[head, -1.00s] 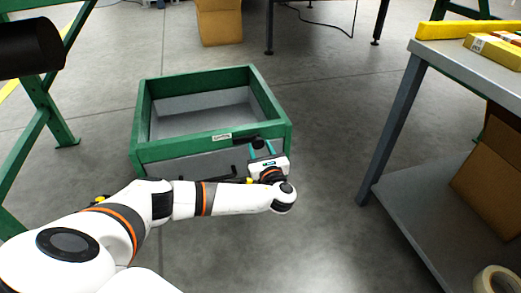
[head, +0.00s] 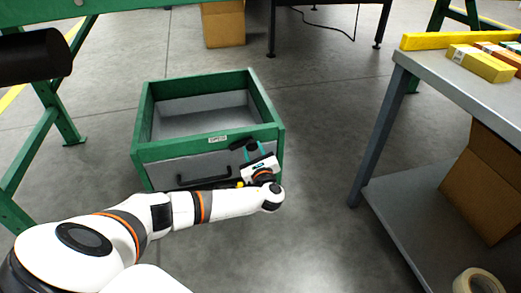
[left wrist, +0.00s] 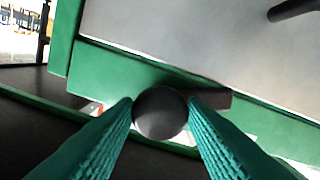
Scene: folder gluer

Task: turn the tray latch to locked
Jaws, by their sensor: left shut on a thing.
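The tray (head: 205,142) is a green-framed box with a grey inside and a grey front panel. Its front carries a black handle (head: 205,180) and a small white label. The dark tray latch (head: 243,143) is at the right end of the front's upper rail. My left gripper (head: 254,148) has its teal fingers at the latch. In the left wrist view the fingertips (left wrist: 160,110) are shut on the latch's round dark knob (left wrist: 160,118); part of its bar (left wrist: 212,97) shows to the right. The latch is partly hidden by the gripper in the head view. My right gripper is out of view.
A grey table (head: 490,88) with a yellow bar (head: 465,40) and small boxes stands at the right. Its lower shelf holds a cardboard box (head: 490,185) and a tape roll (head: 478,281). Green legs stand at the left. The floor between tray and table is clear.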

